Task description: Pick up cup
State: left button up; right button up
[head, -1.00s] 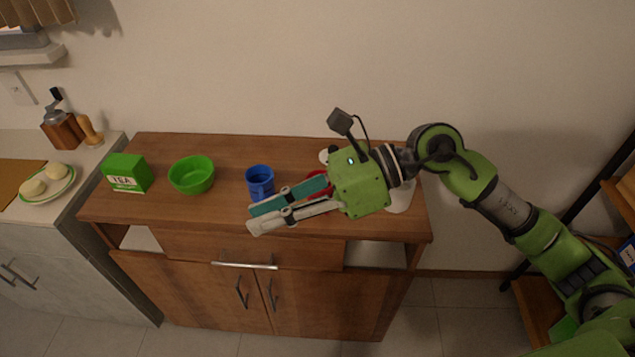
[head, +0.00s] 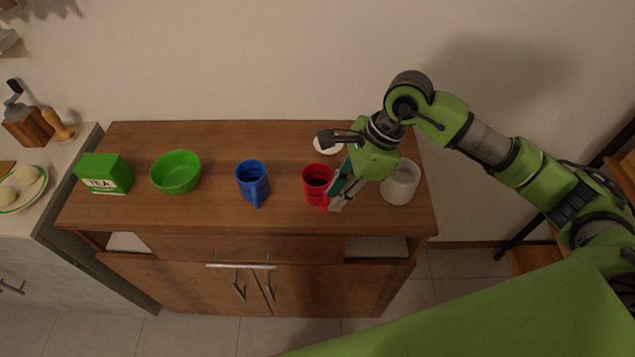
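A red cup (head: 316,181) stands upright on the wooden cabinet top, right of the middle. A blue cup (head: 251,180) with its handle toward the front stands to its left. My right gripper (head: 332,204) points down at the right front side of the red cup, with its fingers close to the cup's handle. The fingers overlap in this view, so I cannot tell whether they are apart or closed on the handle. My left gripper is not in view.
A white container (head: 400,184) stands just right of my gripper. A white round item (head: 328,146) lies behind the red cup. A green bowl (head: 176,173) and a green tea box (head: 104,174) stand on the left of the cabinet top (head: 215,211).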

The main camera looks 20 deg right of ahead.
aim_at(327, 213)
jog(key=shift+p+x, duration=0.9)
jog(key=shift+x, duration=0.25)
jog(key=shift+p+x, duration=0.3)
jog(key=shift+x, duration=0.95)
jog(key=shift+a+f, duration=0.1)
jog(key=shift+f, duration=0.3)
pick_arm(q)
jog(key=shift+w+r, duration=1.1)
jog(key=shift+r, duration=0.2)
pick_arm(e)
grip_shut()
